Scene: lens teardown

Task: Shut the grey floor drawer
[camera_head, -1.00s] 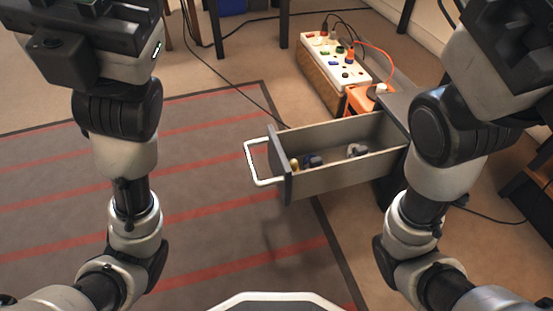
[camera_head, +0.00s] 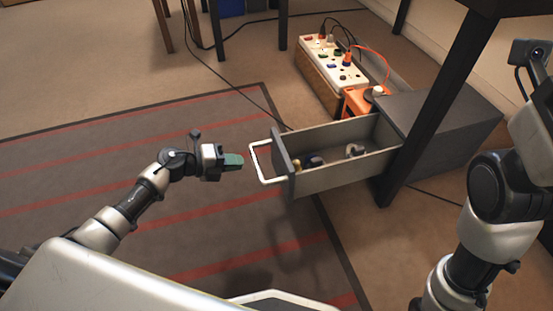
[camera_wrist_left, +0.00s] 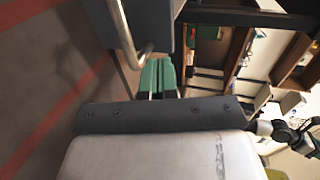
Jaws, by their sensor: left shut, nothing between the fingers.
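The grey floor drawer (camera_head: 335,176) is pulled out of its grey cabinet (camera_head: 446,118), with its front panel facing left. A white bar handle (camera_head: 259,165) sticks out from that front. My left gripper (camera_head: 234,161) is shut and empty, its green fingertips just left of the handle and apart from it in the head view. In the left wrist view, the green fingers (camera_wrist_left: 157,76) lie together, with the handle (camera_wrist_left: 124,28) and the drawer front (camera_wrist_left: 155,18) close ahead. My right arm shows at the right edge; its fingers are out of sight.
Several small objects (camera_head: 312,162) lie inside the drawer. A power strip (camera_head: 330,61) with plugs and an orange item (camera_head: 357,102) stand behind it. A dark table leg (camera_head: 437,108) rises in front of the cabinet. The striped rug (camera_head: 95,170) is clear to the left.

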